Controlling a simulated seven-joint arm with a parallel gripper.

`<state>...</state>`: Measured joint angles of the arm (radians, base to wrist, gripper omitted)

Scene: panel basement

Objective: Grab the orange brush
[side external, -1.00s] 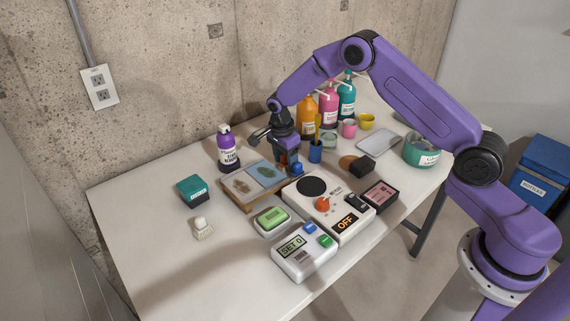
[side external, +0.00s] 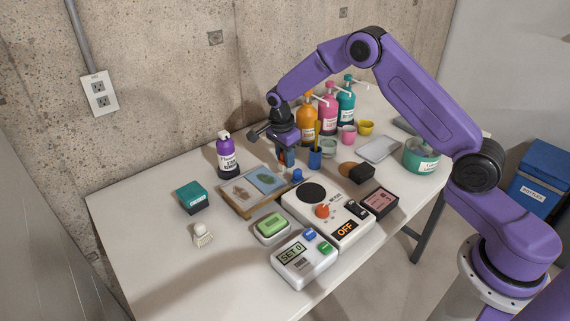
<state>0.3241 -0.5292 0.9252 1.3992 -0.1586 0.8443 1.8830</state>
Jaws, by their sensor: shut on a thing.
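My gripper (side external: 286,158) points down over the table, just behind the tray with two picture panels and left of a blue cup. It is shut on a small upright thing with an orange part, which looks like the orange brush (side external: 282,158). The fingers hide most of it, and I cannot tell whether its lower end touches the table. The blue cup (side external: 315,159) holds a yellow-handled stick. A small blue knob-like piece (side external: 297,175) stands just in front of the gripper.
The tray (side external: 246,213) lies in front, with a white device (side external: 290,205) to its right. Orange (side external: 306,123), pink (side external: 328,112) and teal (side external: 346,106) pump bottles stand behind right. A purple bottle (side external: 228,158) stands left. The table's front left is mostly clear.

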